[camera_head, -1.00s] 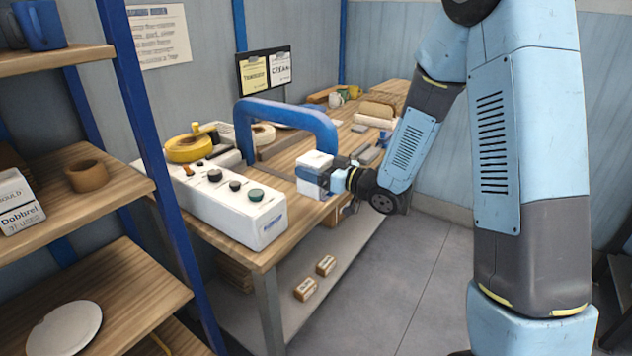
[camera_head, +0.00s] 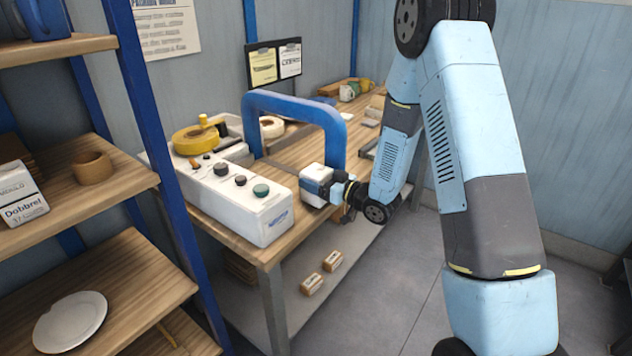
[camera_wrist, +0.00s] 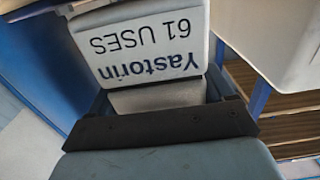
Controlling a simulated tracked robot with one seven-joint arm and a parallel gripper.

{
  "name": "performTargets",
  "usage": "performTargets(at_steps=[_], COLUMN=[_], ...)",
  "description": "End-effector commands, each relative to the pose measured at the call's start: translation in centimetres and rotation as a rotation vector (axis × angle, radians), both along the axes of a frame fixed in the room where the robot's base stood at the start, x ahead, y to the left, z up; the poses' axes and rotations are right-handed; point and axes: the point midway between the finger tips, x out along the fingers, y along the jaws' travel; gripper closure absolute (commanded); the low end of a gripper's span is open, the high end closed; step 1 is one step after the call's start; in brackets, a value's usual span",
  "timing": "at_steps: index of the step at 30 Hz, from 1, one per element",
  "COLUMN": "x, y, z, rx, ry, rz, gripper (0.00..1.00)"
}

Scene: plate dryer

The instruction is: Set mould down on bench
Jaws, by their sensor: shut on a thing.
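The white block-shaped mould (camera_head: 313,181) is held in my gripper (camera_head: 326,186) at the front edge of the wooden bench (camera_head: 353,142), in front of the blue arch. In the wrist view the mould (camera_wrist: 150,40) shows the printed words "Yastorin 61 USES", upside down, between the jaws. My gripper (camera_wrist: 160,105) is shut on it. The mould is close beside the right end of the white control box. I cannot tell whether its underside touches the bench top.
A white control box (camera_head: 240,205) with knobs fills the near bench end. A blue arch frame (camera_head: 295,105) stands behind the mould. A shelf rack (camera_head: 95,180) stands left.

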Motion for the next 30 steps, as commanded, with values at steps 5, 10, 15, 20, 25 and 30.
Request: performTargets(at_steps=[5, 10, 15, 20, 25, 30], x=[0.11, 0.11, 0.09, 0.08, 0.08, -0.04], y=[-0.28, -0.28, -0.28, -0.27, -0.27, -0.49], z=[-0.98, -0.93, -1.17, -1.16, -1.16, -0.96], rx=[-0.001, 0.0, -0.001, -0.001, -0.001, -0.001], ry=[-0.002, -0.002, 0.0, 0.0, 0.0, 0.0], rz=[-0.005, -0.005, -0.005, -0.005, -0.005, -0.006], gripper=[0.73, 0.73, 0.16, 0.01, 0.0, 0.0])
